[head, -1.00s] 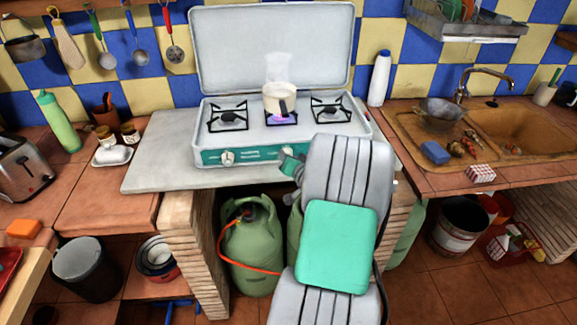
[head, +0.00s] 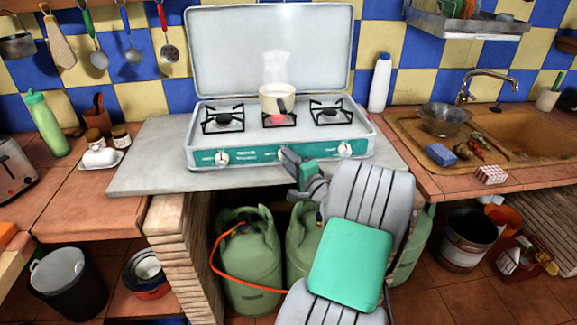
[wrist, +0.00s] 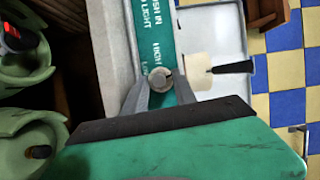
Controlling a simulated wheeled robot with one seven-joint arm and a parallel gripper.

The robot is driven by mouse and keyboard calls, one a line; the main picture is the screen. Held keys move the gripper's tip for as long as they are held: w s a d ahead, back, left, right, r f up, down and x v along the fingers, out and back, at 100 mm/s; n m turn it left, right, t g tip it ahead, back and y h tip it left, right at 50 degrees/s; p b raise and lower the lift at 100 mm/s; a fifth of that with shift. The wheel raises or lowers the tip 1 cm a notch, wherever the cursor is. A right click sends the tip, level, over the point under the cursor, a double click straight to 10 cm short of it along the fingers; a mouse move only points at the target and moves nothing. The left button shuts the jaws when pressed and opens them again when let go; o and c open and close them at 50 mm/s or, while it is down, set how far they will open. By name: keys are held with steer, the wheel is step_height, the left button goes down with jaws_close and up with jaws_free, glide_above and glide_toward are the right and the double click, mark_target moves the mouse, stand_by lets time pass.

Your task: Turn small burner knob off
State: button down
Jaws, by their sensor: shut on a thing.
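A white stove with a green front panel (head: 262,156) stands on the counter. Its left knob (head: 222,157) and right knob (head: 345,149) show in the head view; the middle one is hidden behind my gripper (head: 287,158). In the wrist view my gripper (wrist: 160,91) has its two fingers on either side of a round knob (wrist: 160,79), shut on it. A cream pot (head: 277,97) with a dark handle sits on the middle burner, with a reddish glow (head: 278,118) under it. The left burner (head: 223,119) and right burner (head: 330,114) show no flame.
The raised stove lid (head: 268,45) stands behind the burners. Green gas bottles (head: 248,265) with an orange hose are below the counter. A white bottle (head: 380,82) stands right of the stove. The grey slab (head: 150,160) left of the stove is bare.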

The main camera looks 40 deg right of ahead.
steer(key=shift+f+m+t+b, duration=0.1)
steer(key=shift+m+t+b, duration=0.5)
steer(key=shift+m, duration=0.9)
steer(key=c, duration=1)
jaws_free()
steer(key=shift+f, duration=0.1)
